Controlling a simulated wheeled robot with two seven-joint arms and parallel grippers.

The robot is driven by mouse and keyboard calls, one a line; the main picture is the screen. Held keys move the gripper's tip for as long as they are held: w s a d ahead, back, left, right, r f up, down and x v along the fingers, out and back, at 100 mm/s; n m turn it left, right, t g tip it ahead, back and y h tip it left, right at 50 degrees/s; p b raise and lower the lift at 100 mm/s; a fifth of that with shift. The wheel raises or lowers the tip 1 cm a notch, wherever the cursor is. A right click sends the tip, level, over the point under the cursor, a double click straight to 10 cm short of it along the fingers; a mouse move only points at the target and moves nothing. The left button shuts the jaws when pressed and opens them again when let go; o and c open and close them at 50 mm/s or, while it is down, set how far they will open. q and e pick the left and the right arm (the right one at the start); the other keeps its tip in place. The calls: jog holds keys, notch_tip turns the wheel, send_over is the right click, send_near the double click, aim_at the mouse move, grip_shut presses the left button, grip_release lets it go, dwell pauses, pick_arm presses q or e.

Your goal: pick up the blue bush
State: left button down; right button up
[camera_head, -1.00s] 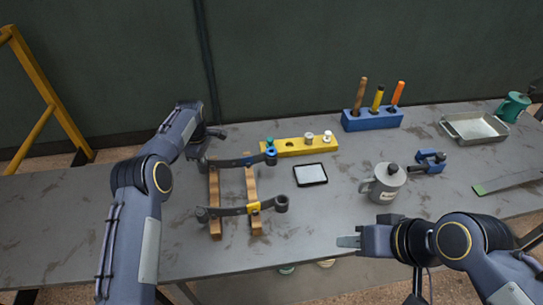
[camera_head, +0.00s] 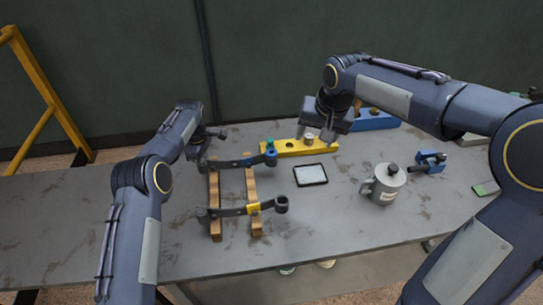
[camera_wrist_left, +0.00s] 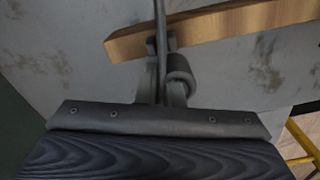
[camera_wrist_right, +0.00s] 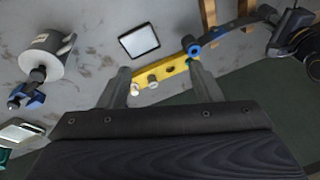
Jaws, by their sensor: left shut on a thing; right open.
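The yellow block (camera_head: 285,149) holds a small teal-blue bush (camera_head: 270,144) at its left end and pale bushes (camera_head: 309,137) toward its right. The upper leaf spring (camera_head: 232,161) has a blue ring (camera_head: 271,157) at its right end, close to the block. My right gripper (camera_head: 318,134) is open and empty above the block's right part. In the right wrist view, the yellow block (camera_wrist_right: 167,73) shows between the open fingers (camera_wrist_right: 161,82); the teal bush is mostly hidden by a finger. My left gripper (camera_wrist_left: 168,65) is shut on the upper spring near its left end.
A dark-rimmed tablet (camera_head: 310,174), grey mug (camera_head: 384,184) and blue clamp (camera_head: 430,163) lie nearby. A blue tool block (camera_head: 375,121) stands behind my right arm.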

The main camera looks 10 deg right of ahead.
pick_arm(q)
jog(key=shift+w, duration=0.1)
pick_arm(e)
jog(key=w+a+f+m+h, duration=0.1)
jog(key=w+a+f, duration=0.3)
jog(key=w+a, duration=0.15)
jog(key=w+a+f+h, duration=0.1)
jog(key=w+a+f, duration=0.3)
jog(key=w, duration=0.3)
jog(key=x, duration=1.2)
jog(key=shift+w, duration=0.35)
jog(key=shift+d, duration=0.15)
jog(key=shift+r, duration=0.1)
jog(key=c, duration=1.1)
notch_tip(320, 180, up, 10)
jog(key=o, duration=0.4)
jog(key=c, duration=0.4)
